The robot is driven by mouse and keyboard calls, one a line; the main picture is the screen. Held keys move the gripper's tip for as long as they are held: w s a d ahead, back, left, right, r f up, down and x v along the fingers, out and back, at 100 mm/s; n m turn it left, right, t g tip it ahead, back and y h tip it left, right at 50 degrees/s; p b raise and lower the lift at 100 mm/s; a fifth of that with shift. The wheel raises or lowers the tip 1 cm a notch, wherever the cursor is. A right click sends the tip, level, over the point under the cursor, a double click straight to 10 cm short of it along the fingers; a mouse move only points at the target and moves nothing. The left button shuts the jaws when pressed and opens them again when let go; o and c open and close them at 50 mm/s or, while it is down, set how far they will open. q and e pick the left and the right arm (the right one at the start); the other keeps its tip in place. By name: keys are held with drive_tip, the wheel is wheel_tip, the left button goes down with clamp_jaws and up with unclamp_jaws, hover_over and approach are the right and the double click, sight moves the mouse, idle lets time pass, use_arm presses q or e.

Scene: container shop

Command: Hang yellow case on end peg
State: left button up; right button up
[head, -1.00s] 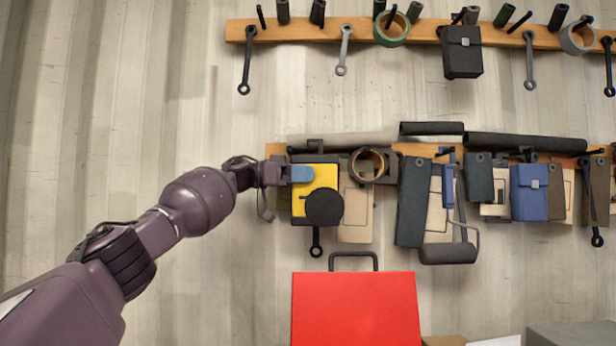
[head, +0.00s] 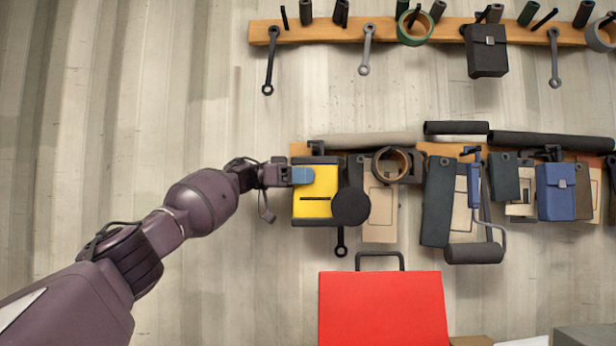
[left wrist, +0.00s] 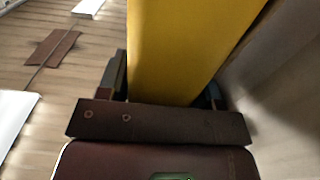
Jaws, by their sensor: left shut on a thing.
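The yellow case (head: 312,208), with dark top and bottom edges and a dark slot, is upright before the left end of the lower peg rail (head: 299,149) in the head view. My left gripper (head: 301,175) is shut on its upper left side; the case also fills the gap between the fingers in the left wrist view (left wrist: 190,50). A dark end peg (head: 316,147) shows just above the case. Whether the case touches the peg is unclear. A round black disc (head: 351,207) overlaps its right edge. My right gripper is out of view.
A brown tape ring (head: 391,165), a beige card (head: 380,215) and a dark green case (head: 437,205) hang to the right. A grey roll (head: 365,140) lies above. A red case (head: 383,308) stands below. The wall left of the rail is bare.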

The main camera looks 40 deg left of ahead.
use_arm(q)
drive_tip(key=shift+f, duration=0.35)
drive_tip(key=shift+d, duration=0.1)
drive_tip(key=o, duration=1.3)
drive_tip(key=shift+f, duration=0.15)
drive_tip(key=v, duration=1.1)
drive_tip(key=shift+w, duration=0.15)
